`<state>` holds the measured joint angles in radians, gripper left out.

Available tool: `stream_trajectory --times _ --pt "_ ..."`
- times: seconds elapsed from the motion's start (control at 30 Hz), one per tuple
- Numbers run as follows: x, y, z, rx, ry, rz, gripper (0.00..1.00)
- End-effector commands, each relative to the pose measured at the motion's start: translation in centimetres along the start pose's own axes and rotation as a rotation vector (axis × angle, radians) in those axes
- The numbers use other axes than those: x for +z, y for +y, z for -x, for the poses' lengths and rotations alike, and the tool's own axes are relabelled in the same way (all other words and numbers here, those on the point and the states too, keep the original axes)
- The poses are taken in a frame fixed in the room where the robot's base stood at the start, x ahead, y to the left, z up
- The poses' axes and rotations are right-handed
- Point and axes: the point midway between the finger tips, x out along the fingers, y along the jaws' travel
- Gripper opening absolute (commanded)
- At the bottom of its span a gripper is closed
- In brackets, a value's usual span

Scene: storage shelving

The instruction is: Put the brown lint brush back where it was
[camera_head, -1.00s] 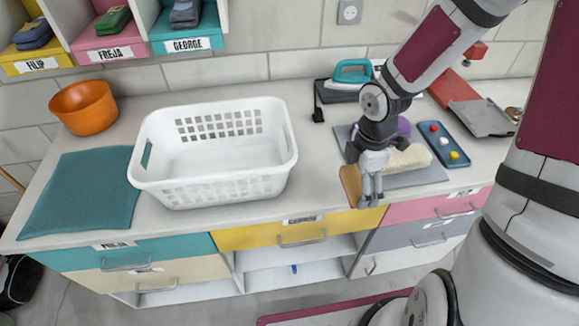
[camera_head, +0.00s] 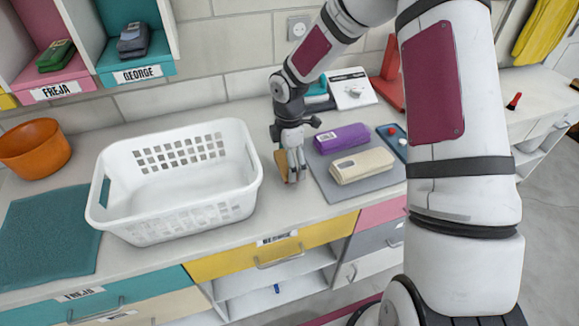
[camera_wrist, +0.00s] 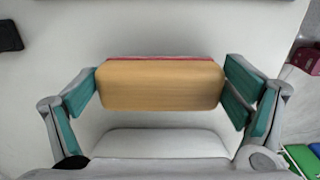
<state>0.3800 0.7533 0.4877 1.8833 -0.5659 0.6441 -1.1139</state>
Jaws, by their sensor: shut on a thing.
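The brown lint brush (camera_head: 281,166) is a wooden block, upright at the left edge of the grey mat in the head view. My gripper (camera_head: 293,178) points down over the counter and is shut on it, hiding part of it. In the wrist view the brush (camera_wrist: 160,86) shows its plain tan face, with a thin red strip along its upper edge. It spans between the teal finger pads. Whether its lower edge touches the counter cannot be told.
The grey mat (camera_head: 325,187) carries a purple packet (camera_head: 342,138) and a cream brush-like block (camera_head: 362,166). A white basket (camera_head: 182,222) stands to the left, close to my gripper. Counter in front of the brush is bare.

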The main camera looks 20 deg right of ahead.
Motion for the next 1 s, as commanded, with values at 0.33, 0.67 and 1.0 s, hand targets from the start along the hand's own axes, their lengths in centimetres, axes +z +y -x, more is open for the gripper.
stream_trajectory --times 0.33,0.67,1.0 --pt "0.0 -0.1 -2.3 -0.001 0.000 0.000 0.62" --pt "0.0 -0.1 -2.6 -0.001 0.000 -0.001 1.00" --pt "0.0 -0.2 -2.4 -0.001 0.000 -0.001 1.00"
